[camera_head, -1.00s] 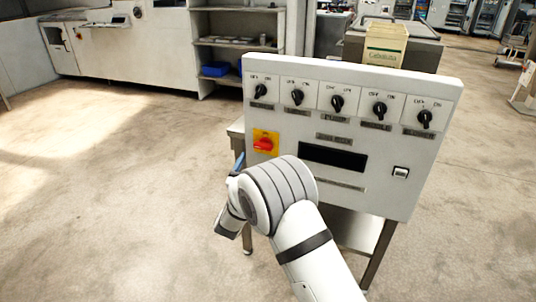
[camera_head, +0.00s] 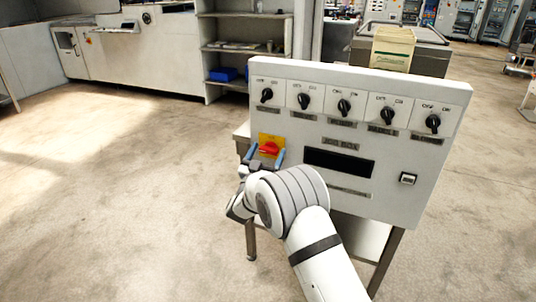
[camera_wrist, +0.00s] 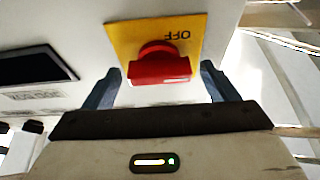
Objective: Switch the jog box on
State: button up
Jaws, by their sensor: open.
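The jog box (camera_head: 420,160) is a white panel with a "JOG BOX" label and a dark display (camera_head: 340,161). At its lower left is a red rotary switch (camera_head: 269,148) on a yellow plate (camera_head: 265,138). My gripper (camera_head: 263,158) is open just in front of this switch, one blue-grey finger on each side. In the wrist view, the red switch (camera_wrist: 158,66) lies between the spread fingertips of my gripper (camera_wrist: 160,88), with "OFF" on the yellow plate (camera_wrist: 125,38). I cannot tell whether the fingers touch it.
A row of several black selector knobs, one in the middle (camera_head: 344,106), runs along the top. A small black-and-white rocker switch (camera_head: 407,179) is at the lower right. A beige box (camera_head: 392,48) stands behind the panel. The floor at left is clear.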

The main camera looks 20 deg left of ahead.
jog(key=shift+c, duration=0.4)
jog(key=c, duration=0.9)
